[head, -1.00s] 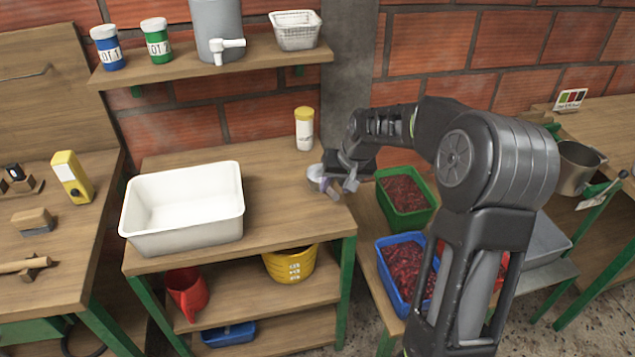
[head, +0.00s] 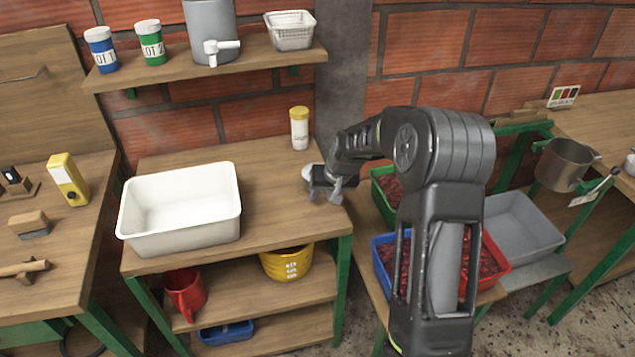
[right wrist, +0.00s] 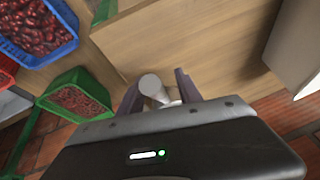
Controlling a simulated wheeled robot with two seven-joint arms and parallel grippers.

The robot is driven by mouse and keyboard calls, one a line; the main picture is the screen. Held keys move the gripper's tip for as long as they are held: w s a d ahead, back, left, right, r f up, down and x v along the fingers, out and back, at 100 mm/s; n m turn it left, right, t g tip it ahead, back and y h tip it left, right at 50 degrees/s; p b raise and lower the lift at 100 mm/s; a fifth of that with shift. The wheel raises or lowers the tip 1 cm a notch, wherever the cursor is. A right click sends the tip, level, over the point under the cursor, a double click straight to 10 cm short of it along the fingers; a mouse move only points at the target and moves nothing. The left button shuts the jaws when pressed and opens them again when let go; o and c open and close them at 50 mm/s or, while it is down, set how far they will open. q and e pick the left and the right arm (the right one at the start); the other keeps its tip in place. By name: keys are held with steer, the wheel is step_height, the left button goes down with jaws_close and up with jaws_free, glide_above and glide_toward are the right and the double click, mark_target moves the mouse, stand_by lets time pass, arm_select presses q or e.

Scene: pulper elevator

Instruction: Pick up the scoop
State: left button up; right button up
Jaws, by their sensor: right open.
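A small whitish scoop (head: 308,171) is on the wooden bench, near its right end; in the head view my right gripper hides most of it. In the right wrist view the scoop (right wrist: 150,87) shows as a pale round end with a narrower part running back between my fingers. My right gripper (head: 326,193) is open, low at the bench top, with one finger on each side of the scoop. I cannot tell whether the fingers touch it. My left gripper is not in view.
A white tub (head: 180,241) stands on the bench to the left, and a yellow-capped bottle (head: 299,130) stands behind the gripper. Green (head: 383,205) and blue (head: 378,262) crates of red cherries are to the right, lower than the bench top. Bench between tub and gripper is clear.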

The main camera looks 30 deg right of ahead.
steer(key=shift+w+f, duration=0.2)
steer(key=shift+f, duration=0.25)
steer(key=shift+c, duration=0.5)
jaws_close()
steer(key=shift+r, duration=0.1)
